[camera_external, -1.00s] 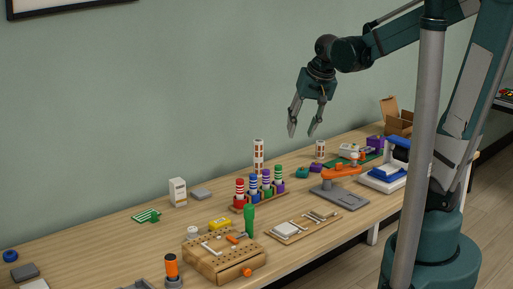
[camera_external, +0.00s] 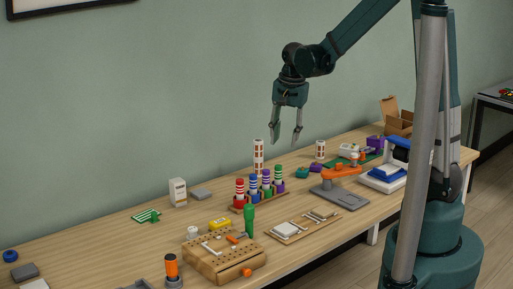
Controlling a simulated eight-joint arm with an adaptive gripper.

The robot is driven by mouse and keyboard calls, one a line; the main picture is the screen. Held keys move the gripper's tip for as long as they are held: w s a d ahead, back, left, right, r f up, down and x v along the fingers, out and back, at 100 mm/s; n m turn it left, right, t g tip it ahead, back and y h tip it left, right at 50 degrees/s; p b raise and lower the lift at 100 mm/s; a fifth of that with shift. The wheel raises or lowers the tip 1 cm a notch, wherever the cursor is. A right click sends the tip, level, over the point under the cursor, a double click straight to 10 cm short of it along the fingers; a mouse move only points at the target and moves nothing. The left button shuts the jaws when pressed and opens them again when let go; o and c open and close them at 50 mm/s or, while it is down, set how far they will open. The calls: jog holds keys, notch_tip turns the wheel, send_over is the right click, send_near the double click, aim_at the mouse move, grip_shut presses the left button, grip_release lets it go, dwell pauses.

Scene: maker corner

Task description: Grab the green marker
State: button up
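My gripper (camera_external: 285,138) hangs fingers down above the row, close over the green marker in the picture. Its two fingers are apart with nothing between them. The fingertips do not touch the markers.
A tall white-and-brown patterned cylinder (camera_external: 258,155) stands behind the markers. A green-handled tool (camera_external: 250,219) stands in a wooden block (camera_external: 225,262) in front. An orange arm-like device (camera_external: 341,174) on a grey plate is to the right.

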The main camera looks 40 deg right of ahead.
aim_at(279, 165)
jog(key=w+f+m, duration=0.1)
jog(key=f, duration=0.1)
jog(key=w+d+f+m+g+p, duration=0.1)
jog(key=w+f, duration=0.1)
jog(key=w+d+f+m, duration=0.1)
jog(key=f, duration=0.1)
jog(key=shift+w+f, duration=0.3)
jog(key=shift+f, duration=0.1)
jog(key=shift+w+f+m+g+p, duration=0.3)
jog(key=shift+f+m+p, duration=0.1)
jog(key=shift+f, duration=0.25)
jog(key=shift+f, duration=0.15)
jog(key=shift+f, duration=1.15)
jog(key=shift+f, duration=0.1)
jog(key=shift+f+b, duration=0.65)
jog(key=shift+f, duration=1.9)
jog(key=shift+c, duration=0.7)
jog(key=c, duration=0.8)
